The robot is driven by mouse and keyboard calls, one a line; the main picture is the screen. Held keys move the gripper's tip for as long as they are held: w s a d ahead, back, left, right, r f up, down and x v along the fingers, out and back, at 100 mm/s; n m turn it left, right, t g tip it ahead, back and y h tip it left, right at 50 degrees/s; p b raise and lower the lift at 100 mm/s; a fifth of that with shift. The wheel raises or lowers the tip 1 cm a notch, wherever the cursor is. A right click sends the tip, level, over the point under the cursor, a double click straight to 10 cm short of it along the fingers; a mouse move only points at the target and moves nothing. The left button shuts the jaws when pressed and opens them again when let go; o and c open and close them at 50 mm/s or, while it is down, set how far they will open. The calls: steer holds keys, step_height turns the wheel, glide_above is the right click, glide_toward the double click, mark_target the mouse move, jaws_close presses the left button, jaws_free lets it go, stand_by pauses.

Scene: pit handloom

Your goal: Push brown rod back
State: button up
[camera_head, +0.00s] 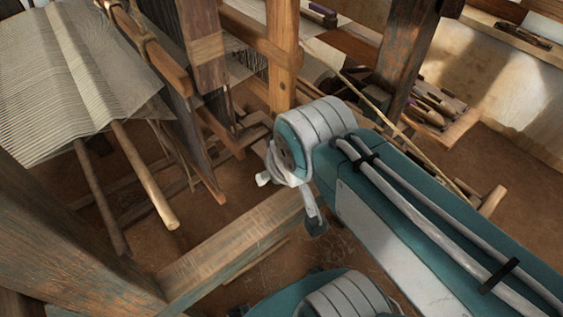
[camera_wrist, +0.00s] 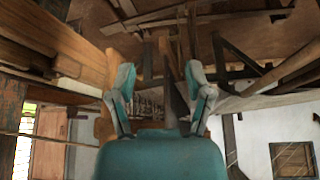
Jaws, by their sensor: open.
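Two rods slope down from under the pale woven cloth (camera_head: 70,70) at the left of the head view. One is a darker brown rod (camera_head: 101,198); the other is a lighter tan-brown rod (camera_head: 144,176) to its right. I cannot tell which one the task means. My gripper (camera_head: 290,200) is to the right of both rods, apart from them, above a wooden beam. In the wrist view my gripper (camera_wrist: 158,74) shows two spread fingers with nothing held between them. I cannot make out either rod for certain in the wrist view.
The wooden beam (camera_head: 235,240) crosses below my gripper. A thick post (camera_head: 60,235) stands at the lower left. Upright loom posts (camera_head: 283,55) rise behind my gripper. Brown floor shows between the rods and the beam. Tools (camera_head: 430,105) lie at the upper right.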

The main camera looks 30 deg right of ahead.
steer(key=n+g+y, duration=0.2)
steer(key=n+g, duration=0.1)
steer(key=g, duration=0.3)
glide_toward(113, 229)
steer(key=shift+m, duration=0.3)
steer(key=f, duration=0.3)
steer(key=a+f, duration=0.1)
steer(key=f, duration=0.5)
steer(key=shift+s+a+f, duration=0.1)
steer(key=shift+a+f, duration=0.25)
steer(key=shift+c, duration=0.3)
